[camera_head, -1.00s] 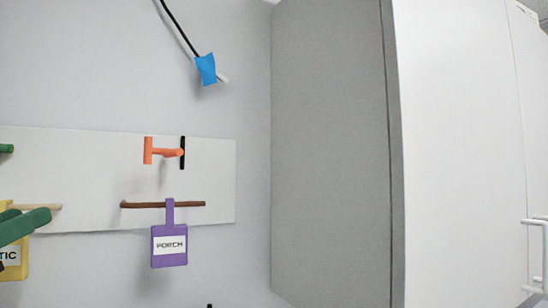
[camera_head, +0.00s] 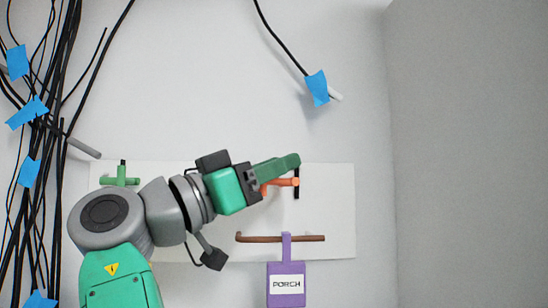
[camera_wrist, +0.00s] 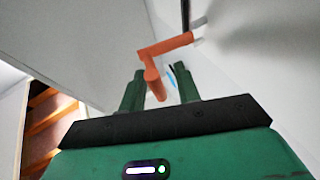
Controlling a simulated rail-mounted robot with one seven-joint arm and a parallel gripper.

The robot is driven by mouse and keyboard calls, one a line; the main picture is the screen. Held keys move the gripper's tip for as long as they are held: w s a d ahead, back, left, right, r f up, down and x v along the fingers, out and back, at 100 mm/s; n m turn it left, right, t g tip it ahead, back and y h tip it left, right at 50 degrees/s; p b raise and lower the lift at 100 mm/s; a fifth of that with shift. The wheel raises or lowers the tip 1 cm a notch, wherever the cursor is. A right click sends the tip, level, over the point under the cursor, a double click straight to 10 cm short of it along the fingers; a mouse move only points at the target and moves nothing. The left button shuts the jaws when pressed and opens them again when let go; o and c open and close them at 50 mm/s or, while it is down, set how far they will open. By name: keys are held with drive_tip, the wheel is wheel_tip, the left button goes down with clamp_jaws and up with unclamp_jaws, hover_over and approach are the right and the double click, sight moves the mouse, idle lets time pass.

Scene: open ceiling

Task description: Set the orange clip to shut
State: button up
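The orange clip (camera_head: 282,183) sticks out from the white board beside a short vertical black slot (camera_head: 297,186). In the wrist view the clip (camera_wrist: 168,47) shows its arm and crossbar, with the crossbar's lower end in the gap between my fingertips. My gripper (camera_head: 282,165) is at the clip in the head view, its green fingers covering part of it. In the wrist view my gripper (camera_wrist: 160,82) has its two fingers apart, one on each side of the bar. I cannot tell whether either finger touches it.
A purple PORCH tag (camera_head: 286,285) hangs from a brown rod (camera_head: 260,239) below the clip. A green fitting (camera_head: 122,175) is at the board's left. Black cables (camera_head: 50,130) hang at the far left. A taped cable (camera_head: 317,88) hangs above; a grey panel (camera_head: 470,150) stands right.

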clamp_jaws()
